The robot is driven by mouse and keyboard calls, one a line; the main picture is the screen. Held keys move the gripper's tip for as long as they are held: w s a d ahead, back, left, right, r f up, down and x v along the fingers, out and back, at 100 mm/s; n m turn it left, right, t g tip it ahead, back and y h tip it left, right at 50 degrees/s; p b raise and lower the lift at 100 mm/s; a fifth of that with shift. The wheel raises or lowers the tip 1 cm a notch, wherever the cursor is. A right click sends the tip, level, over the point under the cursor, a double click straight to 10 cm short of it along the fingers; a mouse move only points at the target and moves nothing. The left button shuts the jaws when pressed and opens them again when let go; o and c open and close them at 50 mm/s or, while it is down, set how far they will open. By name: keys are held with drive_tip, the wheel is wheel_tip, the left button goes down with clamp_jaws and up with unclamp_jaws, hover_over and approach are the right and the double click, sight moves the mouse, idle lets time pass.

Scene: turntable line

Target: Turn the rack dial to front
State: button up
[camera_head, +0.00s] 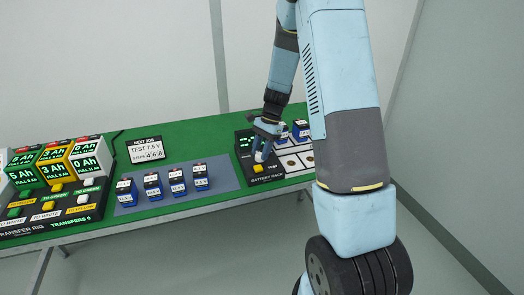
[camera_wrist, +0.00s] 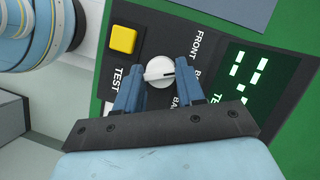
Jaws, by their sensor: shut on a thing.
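The white rack dial (camera_wrist: 158,71) sits on the black battery rack panel (camera_wrist: 200,40) in the wrist view. The "FRONT" label is above and right of the dial. My gripper (camera_wrist: 160,78) is shut on the dial, one blue finger on each side. In the head view my gripper (camera_head: 264,146) reaches down onto the rack panel (camera_head: 266,173), and the fingers hide most of the dial. Some labels are hidden behind the fingers.
A yellow TEST button (camera_wrist: 123,39) is close to the left finger, and a lit green display (camera_wrist: 249,70) is to the right. Several blue batteries stand on a grey mat (camera_head: 222,172) left of the rack. A transfer rig (camera_head: 60,212) is far left.

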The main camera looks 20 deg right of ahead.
drive_tip(key=shift+w+n+g+h, duration=0.1)
drive_tip(key=shift+n+g+h, duration=0.25)
drive_tip(key=shift+n, duration=0.75)
drive_tip(key=shift+w+n+g+h, duration=0.1)
drive_tip(key=shift+n+g+h, duration=0.2)
drive_tip(key=shift+n, duration=0.8)
drive_tip(key=o, duration=1)
drive_tip(key=shift+o, duration=0.2)
drive_tip(key=v, duration=1.3)
drive_tip(key=shift+w+r, duration=0.2)
drive_tip(key=shift+r, duration=0.05)
drive_tip(key=shift+d, duration=0.1)
